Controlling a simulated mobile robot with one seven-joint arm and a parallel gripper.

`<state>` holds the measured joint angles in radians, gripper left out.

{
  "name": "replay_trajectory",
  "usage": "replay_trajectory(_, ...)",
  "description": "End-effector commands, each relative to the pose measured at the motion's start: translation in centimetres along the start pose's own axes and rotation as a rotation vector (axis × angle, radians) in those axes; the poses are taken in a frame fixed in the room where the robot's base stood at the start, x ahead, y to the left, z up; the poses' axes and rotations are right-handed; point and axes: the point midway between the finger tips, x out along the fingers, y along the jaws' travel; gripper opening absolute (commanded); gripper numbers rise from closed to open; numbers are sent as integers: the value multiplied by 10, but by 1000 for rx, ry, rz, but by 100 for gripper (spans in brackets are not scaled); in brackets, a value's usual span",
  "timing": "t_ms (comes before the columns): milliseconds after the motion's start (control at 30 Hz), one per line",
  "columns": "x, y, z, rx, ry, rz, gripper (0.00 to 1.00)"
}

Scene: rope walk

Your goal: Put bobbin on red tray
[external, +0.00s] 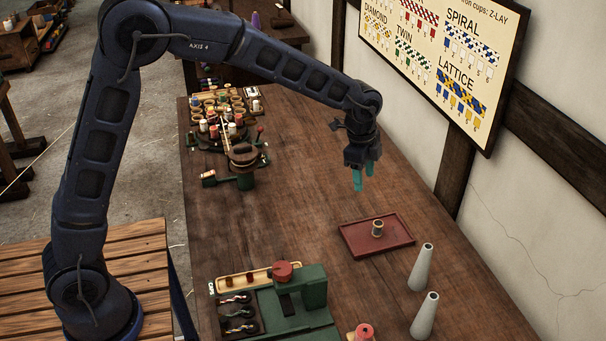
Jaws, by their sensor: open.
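The red tray (353,243) lies flat on the wooden workbench, right of the middle. A small bobbin (377,228) with a yellowish rim stands upright on the tray, near its middle. My gripper (362,180) has teal fingers pointing down. It is open and hangs above the bench, higher than the tray and a little behind and left of it. Nothing shows between its fingers, and it is apart from the bobbin.
Two grey cones (421,268) stand right of and in front of the tray by the wall. A green machine with a red knob (283,271) sits at the front. A rack of bobbins (228,113) stands at the back left. The bench middle (300,180) is clear.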

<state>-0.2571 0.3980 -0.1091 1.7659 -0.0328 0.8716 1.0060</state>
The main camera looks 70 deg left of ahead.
Motion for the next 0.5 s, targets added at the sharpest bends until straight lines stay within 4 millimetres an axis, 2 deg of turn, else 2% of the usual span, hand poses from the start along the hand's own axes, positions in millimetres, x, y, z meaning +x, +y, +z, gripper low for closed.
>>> replay_trajectory(33, -17, 13, 2, -18, 2, -12, 50)
replay_trajectory(200, -62, 54, 12, -97, 8, -44, 50)
replay_trajectory(500, -127, 131, 40, -241, 32, -94, 50)
